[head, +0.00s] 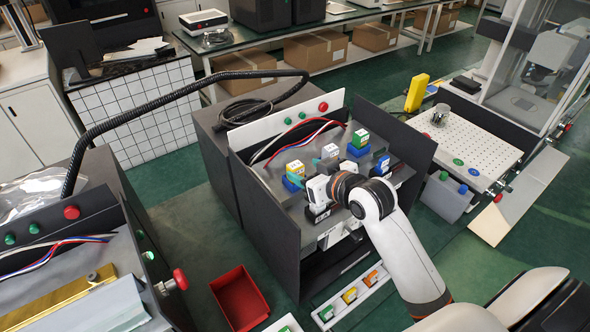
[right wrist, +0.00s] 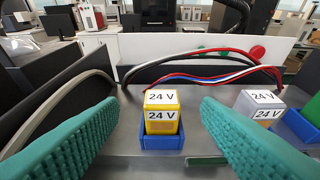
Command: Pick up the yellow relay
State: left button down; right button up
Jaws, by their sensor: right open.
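The yellow relay (head: 295,168), marked 24 V, stands upright in a blue socket on the grey panel of the middle cabinet. It also shows in the right wrist view (right wrist: 161,112), centred beyond the two teal ribbed fingers, with its blue socket (right wrist: 161,142) around its base. My right gripper (head: 317,172) is open and empty, just to the right of the relay in the head view. In the right wrist view the fingers (right wrist: 160,125) stand wide apart, with no visible contact with the relay. My left gripper is not in view.
A grey relay (right wrist: 262,108) stands to the right, and a green-topped one (head: 360,139) farther back. Red, blue and white wires (right wrist: 210,72) arch behind. Dark side walls flank the panel. A red bin (head: 240,300) and a white strip of coloured relays (head: 349,296) lie in front.

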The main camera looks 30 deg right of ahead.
aim_at(297, 166)
jog(key=shift+w+a+f, duration=0.1)
jog(key=shift+w+f, duration=0.05)
jog(key=shift+w, duration=0.25)
jog(key=shift+p+x, duration=0.95)
jog(key=shift+x, duration=0.2)
jog(key=shift+p+x, duration=0.3)
jog(key=shift+x, duration=0.75)
jog(key=shift+w+f, duration=0.3)
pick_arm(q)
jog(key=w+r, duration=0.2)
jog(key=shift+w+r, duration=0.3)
pick_arm(e)
jog(key=c, duration=1.1)
